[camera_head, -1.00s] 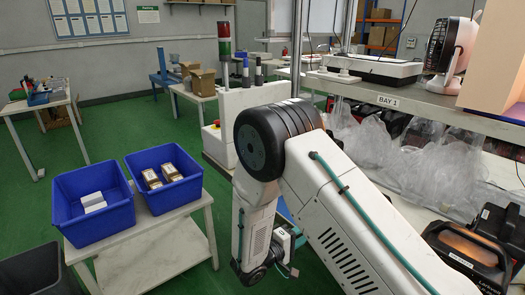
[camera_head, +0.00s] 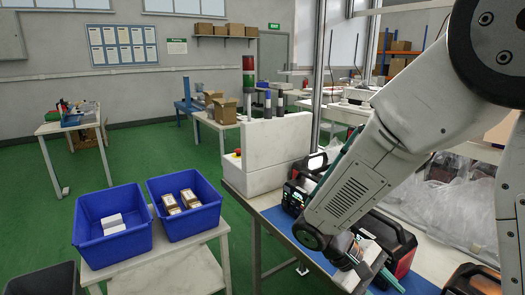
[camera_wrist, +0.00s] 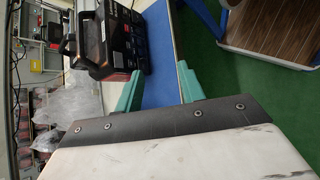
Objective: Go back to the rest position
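My gripper (camera_head: 376,278) is low in the head view, right of centre, at the end of my white arm and in front of the blue-topped bench. In the wrist view, my gripper (camera_wrist: 158,68) shows two teal fingers set apart, with only the blue bench mat (camera_wrist: 157,45) visible between them. It holds nothing. A black and red power station (camera_wrist: 122,42) stands beyond the left finger in the wrist view. In the head view, a power station (camera_head: 402,245) is partly hidden behind my forearm and gripper.
Blue bins hold white boxes (camera_head: 113,223) and brown boxes (camera_head: 180,202) on a low table at left. Another black unit (camera_head: 294,197) is on the bench. Plastic bags (camera_head: 455,205) lie at right. Green floor (camera_head: 150,160) is open at left.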

